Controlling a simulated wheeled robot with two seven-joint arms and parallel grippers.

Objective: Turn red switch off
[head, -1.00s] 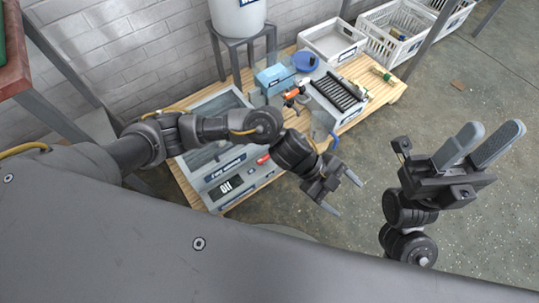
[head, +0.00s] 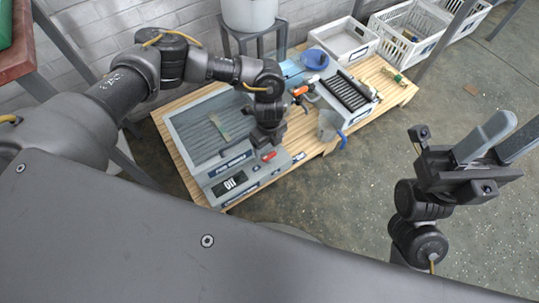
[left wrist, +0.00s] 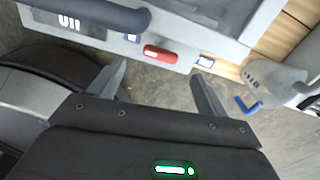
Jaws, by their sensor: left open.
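The red switch (head: 268,156) is on the front panel of the grey machine (head: 250,181). A dark display (head: 230,181) with white characters sits left of the switch. My right gripper (head: 519,129) is open and empty, away at the right.
A white tray (head: 343,40) and white crates (head: 409,32) are behind. The floor at right is clear.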

